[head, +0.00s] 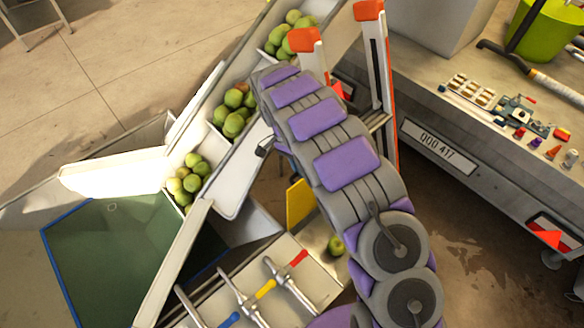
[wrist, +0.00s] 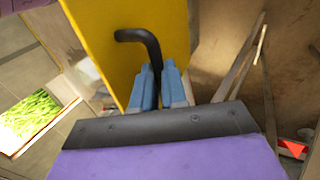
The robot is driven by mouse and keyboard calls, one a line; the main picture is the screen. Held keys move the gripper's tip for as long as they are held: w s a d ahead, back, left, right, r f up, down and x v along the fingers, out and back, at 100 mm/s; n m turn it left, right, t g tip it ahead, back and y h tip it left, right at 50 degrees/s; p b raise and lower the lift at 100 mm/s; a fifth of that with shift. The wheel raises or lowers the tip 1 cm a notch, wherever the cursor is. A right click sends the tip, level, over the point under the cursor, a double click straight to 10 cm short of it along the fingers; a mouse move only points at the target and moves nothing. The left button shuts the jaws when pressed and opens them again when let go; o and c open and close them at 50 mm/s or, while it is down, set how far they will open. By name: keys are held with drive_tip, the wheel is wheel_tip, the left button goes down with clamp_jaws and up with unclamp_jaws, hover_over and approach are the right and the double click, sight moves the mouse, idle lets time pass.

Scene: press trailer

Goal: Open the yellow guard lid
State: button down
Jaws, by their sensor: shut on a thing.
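The yellow guard lid (wrist: 115,60) fills the upper middle of the wrist view as a flat tilted panel. A bent black handle (wrist: 134,35) stands out from its face. My gripper (wrist: 158,66), with blue fingers, is shut on the lower part of this handle. In the head view a small piece of yellow panel (head: 298,203) shows left of my arm and seems to be the lid. My arm hides the rest of it there, and my gripper is hidden too.
A chute (head: 208,136) with green fruit runs along the left. Levers with red, yellow and blue grips (head: 265,290) stand below, near a loose fruit (head: 336,245). Orange-capped posts (head: 304,42) rise behind my arm. A trailer bed (head: 470,110) with tools lies right.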

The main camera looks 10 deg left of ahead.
drive_tip(key=shift+w, duration=0.25)
drive_tip(key=c, duration=1.2)
unclamp_jaws()
drive_tip(key=shift+s+d+r, duration=0.15)
drive_tip(key=shift+d+r, duration=0.05)
drive_tip(key=shift+d, duration=0.45)
drive_tip(key=shift+o, duration=0.2)
drive_tip(key=shift+a, duration=0.65)
drive_tip(key=p+v, duration=1.3)
drive_tip(key=v, duration=0.4)
drive_tip(key=shift+d, duration=0.4)
drive_tip(key=shift+d+r+p, duration=0.2)
drive_tip(key=shift+p, duration=0.1)
